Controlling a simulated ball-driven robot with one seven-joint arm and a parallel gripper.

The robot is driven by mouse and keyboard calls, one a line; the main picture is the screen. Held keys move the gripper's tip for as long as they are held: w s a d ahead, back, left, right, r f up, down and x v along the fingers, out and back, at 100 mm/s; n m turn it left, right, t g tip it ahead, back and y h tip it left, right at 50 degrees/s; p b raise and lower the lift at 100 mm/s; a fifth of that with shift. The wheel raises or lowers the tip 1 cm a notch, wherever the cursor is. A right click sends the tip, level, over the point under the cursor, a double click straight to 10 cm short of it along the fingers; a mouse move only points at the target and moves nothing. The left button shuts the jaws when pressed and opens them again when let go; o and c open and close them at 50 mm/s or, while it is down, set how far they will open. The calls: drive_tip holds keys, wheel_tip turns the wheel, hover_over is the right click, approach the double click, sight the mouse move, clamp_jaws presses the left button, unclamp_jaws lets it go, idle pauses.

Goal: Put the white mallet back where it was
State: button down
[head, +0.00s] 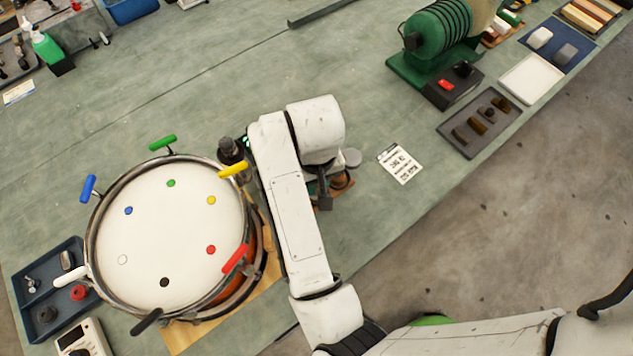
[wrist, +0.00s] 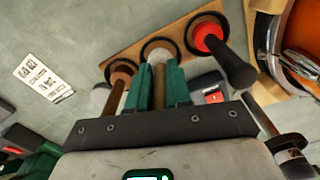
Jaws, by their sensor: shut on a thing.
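In the wrist view my gripper (wrist: 159,84) has its green fingers shut on the handle of the white mallet (wrist: 160,56). Its pale head end is lined up with the middle dark ring of a wooden rack (wrist: 134,50); I cannot tell whether it rests in it or hovers. A red-headed mallet (wrist: 209,38) with a black handle is at the right ring. A brown-handled piece (wrist: 118,84) is at the left ring. In the head view my arm hides the gripper and most of the rack (head: 345,188).
A drum (head: 150,235) with coloured tension keys stands left of my arm. A printed card (head: 400,163) lies to the right, with a dark tray (head: 480,122) beyond it. A green machine (head: 437,40) stands at the back. The bench middle is clear.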

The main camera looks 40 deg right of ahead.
drive_tip(key=shift+f, duration=0.45)
drive_tip(key=shift+f, duration=0.15)
drive_tip(key=c, duration=1.1)
unclamp_jaws()
drive_tip(key=shift+o, duration=0.2)
